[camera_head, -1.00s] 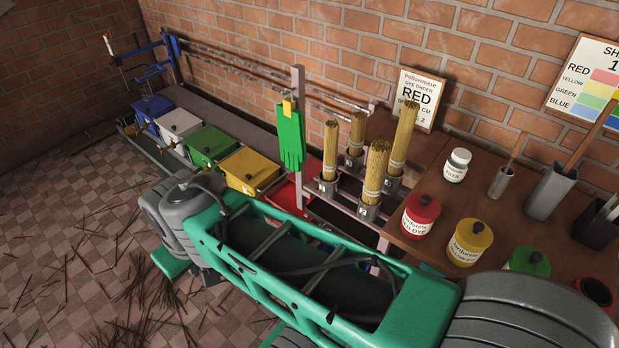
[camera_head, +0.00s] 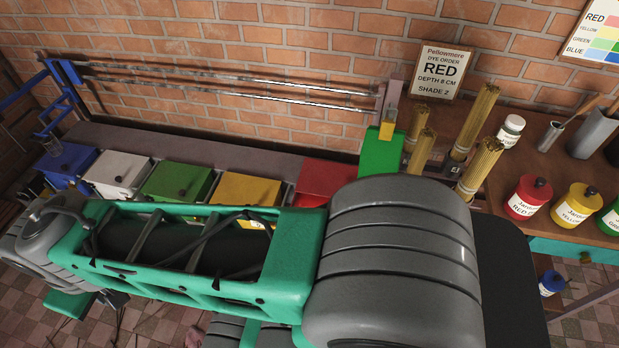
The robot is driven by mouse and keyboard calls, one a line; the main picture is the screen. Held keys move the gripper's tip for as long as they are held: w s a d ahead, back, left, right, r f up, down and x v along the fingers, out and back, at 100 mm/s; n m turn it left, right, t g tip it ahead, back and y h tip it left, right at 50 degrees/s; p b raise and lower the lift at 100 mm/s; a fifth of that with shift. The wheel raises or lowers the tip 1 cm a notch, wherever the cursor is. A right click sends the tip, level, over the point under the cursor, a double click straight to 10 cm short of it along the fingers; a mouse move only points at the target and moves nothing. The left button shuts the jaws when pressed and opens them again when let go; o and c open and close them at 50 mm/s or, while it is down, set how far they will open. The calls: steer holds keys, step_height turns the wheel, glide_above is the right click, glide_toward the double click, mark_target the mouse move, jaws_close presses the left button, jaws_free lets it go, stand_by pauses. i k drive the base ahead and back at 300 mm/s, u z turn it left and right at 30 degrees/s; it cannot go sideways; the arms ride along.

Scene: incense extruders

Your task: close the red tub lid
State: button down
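The red tub (camera_head: 322,180) stands at the right end of the row of coloured tubs along the brick wall. Its upper red surface shows, but my green and grey arm covers its front and right side. No knob shows on it, and I cannot tell whether its lid is open or shut. My arm crosses the foreground in front of the tubs. My gripper's fingers do not show.
Yellow (camera_head: 247,196), green (camera_head: 176,183), white (camera_head: 117,172) and blue (camera_head: 65,165) tubs stand to the left. Incense bundles (camera_head: 480,165) and a red dye jar (camera_head: 527,198) are at the right.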

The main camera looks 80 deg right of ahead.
mark_target(324, 179)
steer(key=i, duration=0.4)
steer(key=z, duration=2.95)
steer(key=i, duration=0.5)
steer(key=z, duration=0.05)
